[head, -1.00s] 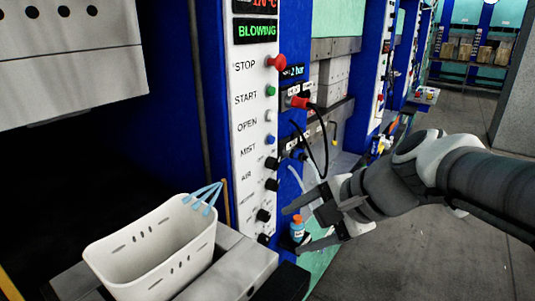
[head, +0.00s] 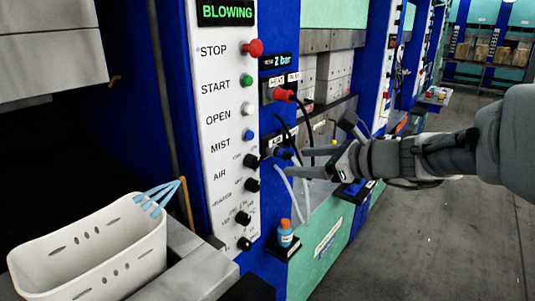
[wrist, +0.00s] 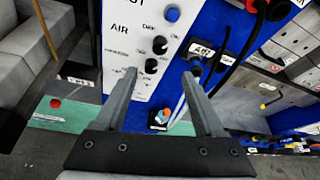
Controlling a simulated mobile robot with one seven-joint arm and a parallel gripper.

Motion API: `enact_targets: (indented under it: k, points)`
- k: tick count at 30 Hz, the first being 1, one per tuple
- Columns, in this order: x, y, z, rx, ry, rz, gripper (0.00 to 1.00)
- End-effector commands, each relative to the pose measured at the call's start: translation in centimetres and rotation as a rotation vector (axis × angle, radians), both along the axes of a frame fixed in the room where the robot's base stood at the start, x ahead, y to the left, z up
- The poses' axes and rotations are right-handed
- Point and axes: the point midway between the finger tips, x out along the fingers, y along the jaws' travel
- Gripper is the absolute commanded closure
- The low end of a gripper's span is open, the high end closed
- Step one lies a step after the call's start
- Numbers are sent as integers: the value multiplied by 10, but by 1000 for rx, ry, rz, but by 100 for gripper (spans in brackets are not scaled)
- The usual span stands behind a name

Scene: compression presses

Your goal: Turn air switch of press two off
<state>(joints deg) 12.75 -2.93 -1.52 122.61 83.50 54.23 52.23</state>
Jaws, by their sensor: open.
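The white control panel (head: 222,120) of a press stands left of centre in the head view. The black knob nearest the AIR label (head: 250,160) is on its right edge, below the blue MIST button (head: 248,134). In the wrist view the AIR knob (wrist: 160,45) lies ahead, between the finger lines. My gripper (head: 288,163) is open and empty, to the right of the panel and apart from the knobs. The knob's setting is too small to tell. No press number is readable.
A red plug (head: 283,95) and a blue air connector (head: 283,153) with loose hoses are close to my gripper. A small blue bottle (head: 286,233) stands below. A white basket (head: 95,250) is at lower left. Open floor lies to the right.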

Motion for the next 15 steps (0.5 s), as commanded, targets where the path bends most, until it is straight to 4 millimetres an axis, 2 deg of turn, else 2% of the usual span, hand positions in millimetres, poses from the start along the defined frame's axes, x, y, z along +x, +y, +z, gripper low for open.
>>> enact_targets:
  k: [15]
  points:
    - [72,76,-43,-1,2,5,29]
